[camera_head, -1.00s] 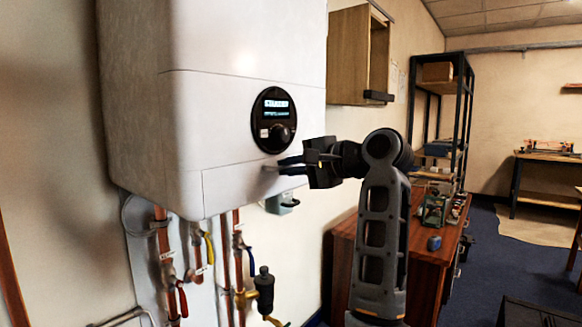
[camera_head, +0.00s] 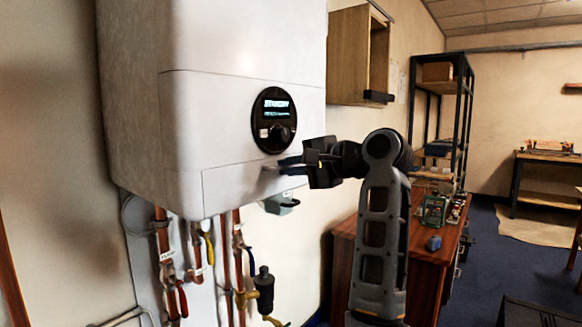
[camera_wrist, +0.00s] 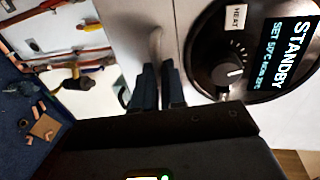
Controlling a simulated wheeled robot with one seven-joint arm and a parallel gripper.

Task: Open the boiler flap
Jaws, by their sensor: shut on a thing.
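The white boiler (camera_head: 240,70) hangs on the wall at left in the head view. Its flap (camera_head: 232,188) is the lower front panel, and it looks flush with the front. My gripper (camera_head: 280,166) reaches in from the right and is shut on the flap's small handle at the panel's upper edge. In the wrist view my gripper (camera_wrist: 158,88) has its dark fingers close together at the pale metal handle (camera_wrist: 156,42). The fingers hide the handle's near end.
A round black control dial with a lit display (camera_head: 273,120) sits just above the flap, close to my fingers. Copper pipes with coloured valve levers (camera_head: 200,262) run below the boiler. A wooden bench (camera_head: 350,262) stands behind my arm at right.

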